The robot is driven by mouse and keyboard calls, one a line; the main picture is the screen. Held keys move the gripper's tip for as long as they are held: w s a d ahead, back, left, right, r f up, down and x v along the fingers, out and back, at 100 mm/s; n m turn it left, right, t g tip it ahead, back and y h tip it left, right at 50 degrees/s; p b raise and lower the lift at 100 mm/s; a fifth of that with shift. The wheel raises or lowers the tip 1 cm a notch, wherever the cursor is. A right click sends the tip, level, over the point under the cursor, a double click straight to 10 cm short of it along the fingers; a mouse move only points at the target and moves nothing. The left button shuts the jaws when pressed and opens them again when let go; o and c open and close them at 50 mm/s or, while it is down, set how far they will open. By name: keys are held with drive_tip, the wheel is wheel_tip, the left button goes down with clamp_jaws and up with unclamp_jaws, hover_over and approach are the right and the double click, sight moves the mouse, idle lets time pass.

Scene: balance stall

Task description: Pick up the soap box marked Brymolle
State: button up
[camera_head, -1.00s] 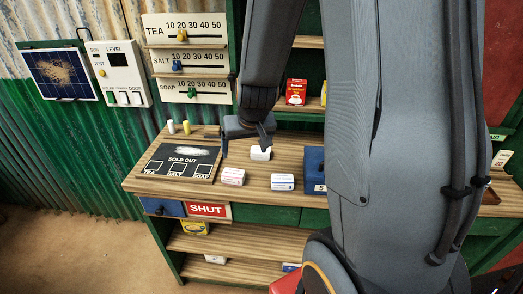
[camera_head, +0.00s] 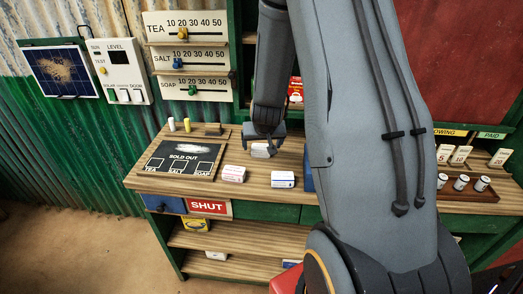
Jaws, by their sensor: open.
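Three small white soap boxes lie on the wooden counter (camera_head: 222,187). One box with red print (camera_head: 233,174) is at the left, and one with blue print (camera_head: 283,180) is at the right. A third box (camera_head: 260,151) lies behind them. The print is too small to read, so I cannot tell which is marked Brymolle. My gripper (camera_head: 265,146) is open, low over the rear box, and partly covers it. I cannot tell whether its fingers touch the box or straddle it.
A blue box (camera_head: 308,178) is mostly hidden by my arm. A tray with several cans (camera_head: 461,183) stands at the right.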

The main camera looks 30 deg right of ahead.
drive_tip(key=shift+p+x, duration=0.35)
drive_tip(key=shift+x, duration=1.05)
drive_tip(key=shift+a, duration=0.1)
drive_tip(key=c, duration=1.1)
